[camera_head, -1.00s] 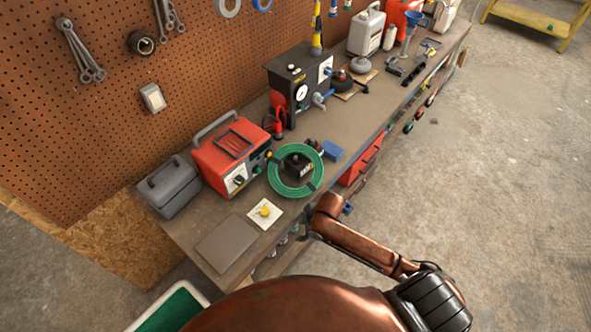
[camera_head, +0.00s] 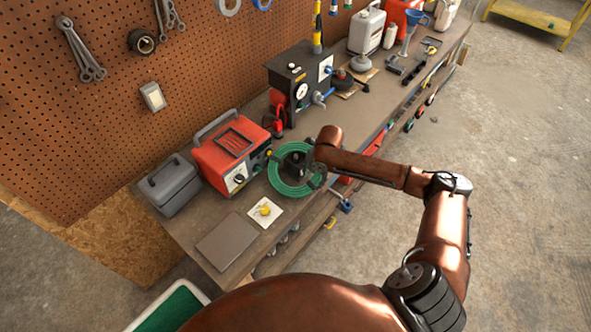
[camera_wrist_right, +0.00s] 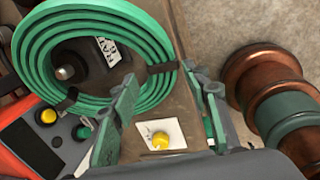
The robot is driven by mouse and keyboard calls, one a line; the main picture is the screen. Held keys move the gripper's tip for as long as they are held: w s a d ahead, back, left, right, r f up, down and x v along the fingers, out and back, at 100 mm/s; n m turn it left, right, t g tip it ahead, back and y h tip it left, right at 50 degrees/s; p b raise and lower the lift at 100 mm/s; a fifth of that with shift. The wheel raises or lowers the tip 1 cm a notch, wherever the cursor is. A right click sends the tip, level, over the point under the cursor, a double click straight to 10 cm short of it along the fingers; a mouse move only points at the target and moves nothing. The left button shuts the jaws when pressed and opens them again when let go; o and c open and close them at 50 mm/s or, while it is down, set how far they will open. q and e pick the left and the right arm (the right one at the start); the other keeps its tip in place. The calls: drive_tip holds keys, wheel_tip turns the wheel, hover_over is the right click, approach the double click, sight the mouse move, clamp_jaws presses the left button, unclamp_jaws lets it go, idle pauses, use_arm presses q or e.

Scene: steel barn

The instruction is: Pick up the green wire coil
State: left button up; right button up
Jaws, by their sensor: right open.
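The green wire coil (camera_head: 289,190) lies flat on the workbench in the head view, around a black device (camera_head: 292,163); my right arm covers its right part. In the right wrist view the coil (camera_wrist_right: 150,34) fills the upper left, with a black tie on its near rim. My right gripper (camera_head: 318,179) is over the coil's right side. In the wrist view its open fingers (camera_wrist_right: 166,100) stand apart, with the coil's tied rim lying toward the gap between their tips. Whether they touch it cannot be told. My left gripper is not in view.
A red box with knobs (camera_head: 226,156) stands close left of the coil. A yellow knob on a white card (camera_head: 265,211) and a grey plate (camera_head: 227,241) lie in front. A black gauge unit (camera_head: 297,88) stands behind. The bench's right edge (camera_head: 388,122) is near the arm.

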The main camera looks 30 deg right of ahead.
sight(312, 182)
drive_tip(key=shift+w+d+f+p, duration=0.1)
drive_tip(key=shift+w+f, duration=0.2)
drive_tip(key=shift+f, duration=0.95)
drive_tip(key=shift+w+d+f+p, duration=0.1)
drive_tip(key=shift+w+f, duration=0.2)
drive_tip(key=shift+f, duration=0.95)
drive_tip(key=shift+w+d+f+p, duration=0.1)
drive_tip(key=shift+w+f, duration=0.2)
drive_tip(key=shift+f, duration=0.95)
drive_tip(key=shift+c, duration=0.5)
clamp_jaws()
drive_tip(key=shift+r, duration=0.1)
